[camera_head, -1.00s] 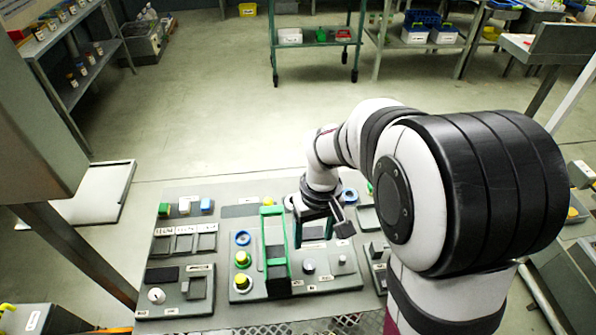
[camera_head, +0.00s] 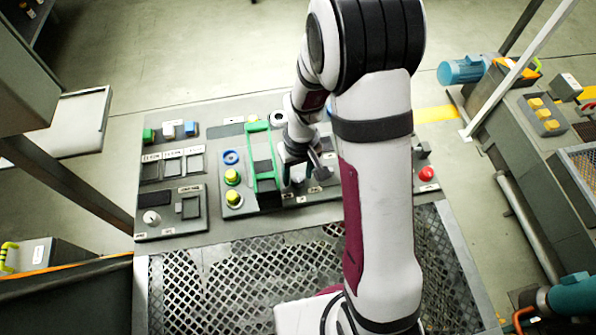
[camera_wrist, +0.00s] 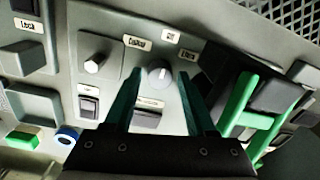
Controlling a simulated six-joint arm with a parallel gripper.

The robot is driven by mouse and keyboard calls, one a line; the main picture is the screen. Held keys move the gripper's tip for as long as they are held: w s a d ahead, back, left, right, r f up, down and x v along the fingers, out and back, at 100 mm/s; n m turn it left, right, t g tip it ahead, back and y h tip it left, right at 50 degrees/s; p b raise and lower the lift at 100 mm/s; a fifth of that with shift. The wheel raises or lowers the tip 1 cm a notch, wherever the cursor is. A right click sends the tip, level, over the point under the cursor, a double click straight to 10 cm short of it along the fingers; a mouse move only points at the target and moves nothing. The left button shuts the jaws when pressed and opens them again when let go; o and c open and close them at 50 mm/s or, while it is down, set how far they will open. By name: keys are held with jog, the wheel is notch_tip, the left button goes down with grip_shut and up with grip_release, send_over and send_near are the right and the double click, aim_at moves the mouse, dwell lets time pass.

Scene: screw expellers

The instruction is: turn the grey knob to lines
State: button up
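The grey knob (camera_wrist: 159,75) is round and sits on the grey panel in the wrist view, below small white labels (camera_wrist: 170,37). One label on its right (camera_wrist: 188,56) seems to read "Lines". A pale mark shows on the knob's face, but its exact direction is hard to tell. My gripper (camera_wrist: 160,71) is open, with one dark green finger on each side of the knob and visible gaps between. In the head view my gripper (camera_head: 302,170) is low over the panel, right of a green frame; the knob is hard to make out there.
The green frame (camera_wrist: 237,104) stands up from the panel close to the right finger in the wrist view. A smaller pale knob (camera_wrist: 94,66) is to the left. Yellow buttons (camera_head: 232,176), a white knob (camera_head: 151,217) and a red button (camera_head: 427,173) are elsewhere on the panel.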

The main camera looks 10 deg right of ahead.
grip_shut()
jog(key=m, duration=0.5)
jog(key=shift+m, duration=0.4)
jog(key=m, duration=0.5)
jog(key=shift+s+m+t, duration=0.1)
jog(key=shift+m+t, duration=0.2)
jog(key=shift+m, duration=0.4)
jog(key=shift+o, duration=1.4)
grip_release()
